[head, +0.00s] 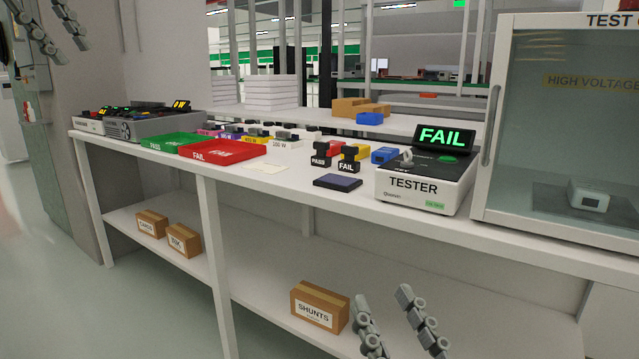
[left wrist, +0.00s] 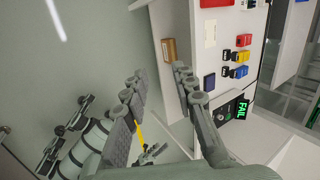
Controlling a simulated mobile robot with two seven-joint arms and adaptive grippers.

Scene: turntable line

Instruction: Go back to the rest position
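My left gripper (head: 62,42) is at the top left of the head view, away from the bench, its two fingers apart and nothing between them. In the left wrist view its fingers (left wrist: 160,74) are also spread and empty. My right gripper (head: 382,298) is at the bottom of the head view, in front of the bench's lower shelf. Its fingers are apart with nothing between them. Neither gripper touches any object.
The white bench (head: 340,207) carries a tester (head: 415,190) showing FAIL, a green tray (head: 165,141), a red tray (head: 222,153), stamps and a dark pad (head: 338,182). Cartons, including SHUNTS (head: 320,306), sit on the lower shelf. A glass cabinet (head: 560,120) stands right. Floor at left is clear.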

